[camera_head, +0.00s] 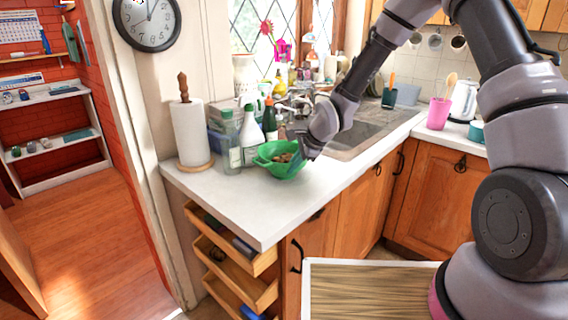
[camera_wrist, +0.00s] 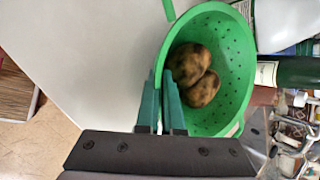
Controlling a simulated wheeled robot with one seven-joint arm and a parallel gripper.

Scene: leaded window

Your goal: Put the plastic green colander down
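The green plastic colander (camera_head: 268,160) is at the counter's left part, in front of several bottles. In the wrist view the colander (camera_wrist: 232,45) is perforated and holds two brown, potato-like lumps (camera_wrist: 195,75). My gripper (camera_head: 294,160) reaches it from the right in the head view. In the wrist view my gripper's two dark green fingers (camera_wrist: 161,95) are close together, one on each side of the colander's rim, pinching its wall. The colander looks roughly upright and very near the countertop; I cannot tell whether its base touches.
The white countertop (camera_head: 245,205) is clear in front of the colander. A paper towel roll (camera_head: 191,133) stands left, bottles (camera_head: 250,135) behind, and the sink (camera_head: 355,138) to the right. Open drawers (camera_head: 240,285) stick out below the counter's left end.

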